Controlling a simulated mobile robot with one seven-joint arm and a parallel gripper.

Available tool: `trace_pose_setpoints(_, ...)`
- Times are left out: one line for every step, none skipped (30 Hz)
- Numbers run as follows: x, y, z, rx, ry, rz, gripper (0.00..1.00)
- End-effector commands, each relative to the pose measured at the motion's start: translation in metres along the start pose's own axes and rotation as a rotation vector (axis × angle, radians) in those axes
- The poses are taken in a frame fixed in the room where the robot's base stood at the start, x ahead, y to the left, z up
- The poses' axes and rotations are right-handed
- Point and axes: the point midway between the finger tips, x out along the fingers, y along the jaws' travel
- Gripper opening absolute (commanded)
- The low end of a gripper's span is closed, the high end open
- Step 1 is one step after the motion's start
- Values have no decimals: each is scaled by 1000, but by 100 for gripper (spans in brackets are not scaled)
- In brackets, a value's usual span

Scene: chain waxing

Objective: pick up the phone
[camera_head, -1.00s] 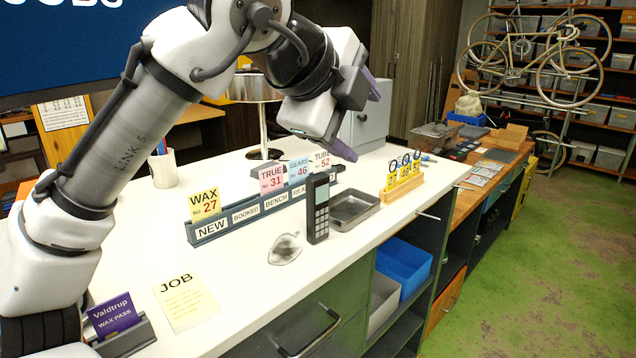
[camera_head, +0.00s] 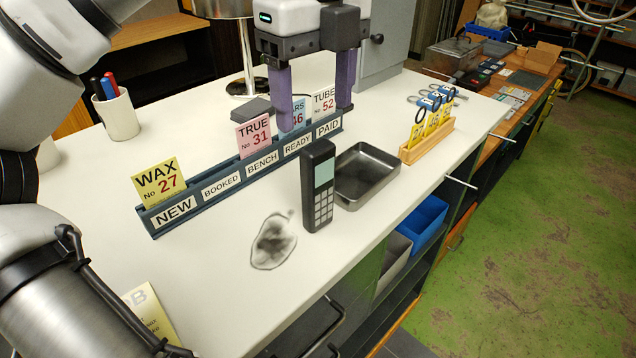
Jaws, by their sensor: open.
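The phone (camera_head: 318,188) is a dark handset with a pale screen and a keypad. It stands upright on the white counter (camera_head: 225,262), in front of the ticket rack. My gripper (camera_head: 314,116) points down with two purple fingers spread apart. It is open and empty, above and behind the phone, close to the ticket rack. The fingers partly hide the blue ticket. The phone is not between the fingers.
The ticket rack (camera_head: 225,186) holds several coloured tickets. A grey metal tray (camera_head: 366,172) lies right of the phone. A wooden tag stand (camera_head: 428,142) is farther right. A clear crumpled piece (camera_head: 273,243) lies left of the phone. A pen cup (camera_head: 117,115) stands at left.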

Motion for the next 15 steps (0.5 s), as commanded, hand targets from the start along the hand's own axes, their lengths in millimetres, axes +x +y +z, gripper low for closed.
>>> trace_pose_setpoints(13, 0, 0, 5, 4, 0, 69)
trace_pose_setpoints(19, 0, 0, 5, 5, -1, 69)
trace_pose_setpoints(26, 0, 0, 5, 3, -1, 69)
trace_pose_setpoints(31, 0, 0, 4, 4, -2, 69)
trace_pose_setpoints(35, 0, 0, 4, 3, -2, 69)
trace_pose_setpoints(40, -1, 0, 3, 3, -2, 69)
trace_pose_setpoints(44, -1, 0, 3, 2, -2, 69)
trace_pose_setpoints(47, -1, 0, 2, 2, -2, 69)
trace_pose_setpoints(50, -1, 0, 2, 2, -2, 69)
trace_pose_setpoints(52, -1, 0, 1, 1, -3, 69)
trace_pose_setpoints(54, -1, 0, 1, 0, -3, 69)
trace_pose_setpoints(55, -1, 0, 1, 0, -3, 69)
trace_pose_setpoints(56, -1, 0, 1, 0, -3, 69)
trace_pose_setpoints(58, -1, 0, 1, 0, -3, 69)
trace_pose_setpoints(60, -1, 0, 0, 1, -3, 69)
